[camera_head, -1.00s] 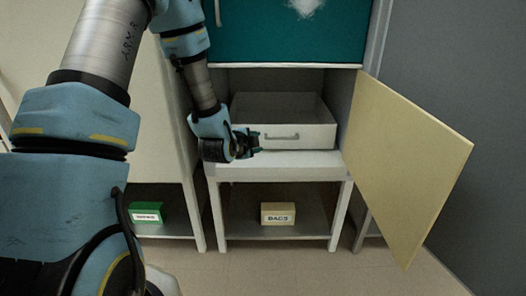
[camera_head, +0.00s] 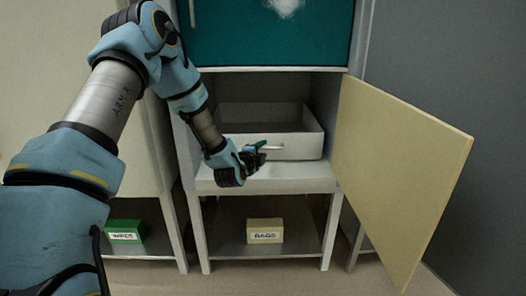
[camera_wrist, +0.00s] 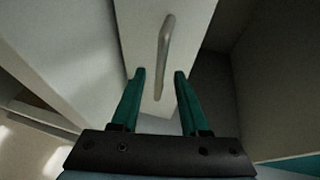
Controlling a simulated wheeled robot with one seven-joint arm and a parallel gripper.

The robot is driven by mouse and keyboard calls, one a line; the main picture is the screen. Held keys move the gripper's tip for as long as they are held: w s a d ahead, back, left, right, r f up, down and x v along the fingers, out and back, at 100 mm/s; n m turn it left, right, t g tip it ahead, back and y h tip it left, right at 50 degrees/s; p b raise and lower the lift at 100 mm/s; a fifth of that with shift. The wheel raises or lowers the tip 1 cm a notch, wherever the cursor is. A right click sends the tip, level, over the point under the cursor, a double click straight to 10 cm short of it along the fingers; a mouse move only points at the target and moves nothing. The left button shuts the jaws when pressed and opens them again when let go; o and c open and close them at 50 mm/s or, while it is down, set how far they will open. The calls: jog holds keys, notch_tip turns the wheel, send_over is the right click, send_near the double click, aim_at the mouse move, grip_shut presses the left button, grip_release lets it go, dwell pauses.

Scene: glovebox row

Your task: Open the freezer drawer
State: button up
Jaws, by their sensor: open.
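The white freezer drawer (camera_head: 300,146) sits in the open compartment, with its open top and front panel showing. Its bar handle (camera_head: 272,147) is on the front; the wrist view shows the handle (camera_wrist: 165,55) ahead of the fingertips, roughly between their lines. My gripper (camera_head: 262,150) is in front of the drawer's left part, close to the handle. In the wrist view my gripper (camera_wrist: 158,75) has its two green fingers apart, with nothing between them. The handle appears beyond the tips. How far the drawer stands out is hard to tell.
A cream door (camera_head: 395,175) stands swung open to the right of the compartment. A teal door (camera_head: 270,32) is above. A white ledge (camera_head: 290,178) lies below the drawer. On lower shelves are a BAGS box (camera_head: 265,231) and a green WIPES box (camera_head: 125,231).

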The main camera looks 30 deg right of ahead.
jog(key=shift+w+d+f, duration=0.1)
jog(key=shift+w+d, duration=0.35)
jog(key=shift+d, duration=0.05)
grip_shut()
dwell(1.2)
